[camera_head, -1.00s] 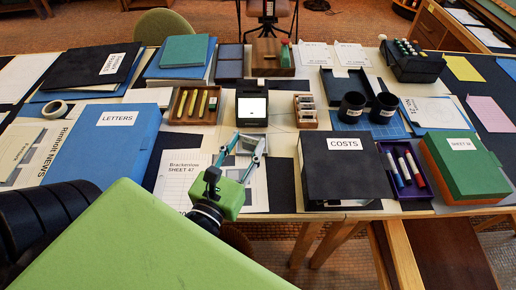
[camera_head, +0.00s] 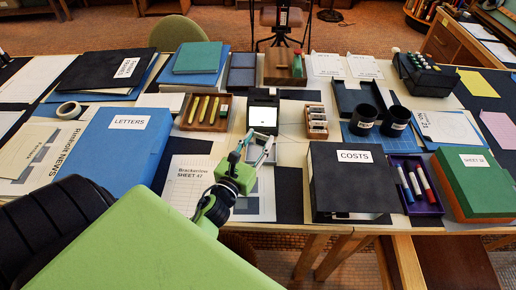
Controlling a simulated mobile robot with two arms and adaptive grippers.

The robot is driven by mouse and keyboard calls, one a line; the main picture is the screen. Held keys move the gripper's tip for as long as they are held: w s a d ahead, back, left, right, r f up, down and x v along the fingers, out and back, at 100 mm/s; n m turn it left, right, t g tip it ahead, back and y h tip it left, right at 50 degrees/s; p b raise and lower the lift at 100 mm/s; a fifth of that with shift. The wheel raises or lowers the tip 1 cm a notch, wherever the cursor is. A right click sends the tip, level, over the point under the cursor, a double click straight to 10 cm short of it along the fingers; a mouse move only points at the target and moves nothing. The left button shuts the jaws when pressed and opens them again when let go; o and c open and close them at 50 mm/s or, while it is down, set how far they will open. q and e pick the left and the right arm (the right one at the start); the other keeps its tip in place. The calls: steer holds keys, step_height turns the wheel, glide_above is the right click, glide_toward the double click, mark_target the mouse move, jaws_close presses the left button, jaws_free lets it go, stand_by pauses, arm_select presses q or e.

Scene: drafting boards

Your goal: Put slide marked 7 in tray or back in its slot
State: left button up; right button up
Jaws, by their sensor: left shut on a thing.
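My left gripper (camera_head: 251,152), a green body with pale teal fingers, is over the front middle of the table, in front of the viewer with the lit white screen (camera_head: 263,116). It is shut on a small slide, mostly hidden by the fingers; I cannot read its mark. A shallow grey tray (camera_head: 264,160) shows partly behind and below the fingers; I cannot tell whether the slide touches it. A wooden slide rack (camera_head: 317,130) with several pale slides stands right of the viewer. Its marks are too small to read. My right gripper is not in view.
The black COSTS box (camera_head: 350,190) stands right of the gripper, and the blue LETTERS box (camera_head: 120,150) left. A wooden tray with yellow sticks (camera_head: 205,112) is behind left. Two black mugs (camera_head: 380,122) stand behind the COSTS box. SHEET 47 (camera_head: 190,185) lies flat by the gripper.

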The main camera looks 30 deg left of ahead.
mark_target(261, 143)
arm_select(q)
steer(key=shift+f, duration=1.45)
steer(key=shift+f+b, duration=0.25)
steer(key=shift+b, duration=0.15)
steer(key=o, duration=0.8)
steer(key=shift+r, duration=0.1)
steer(key=shift+r, duration=0.1)
steer(key=shift+p, duration=0.3)
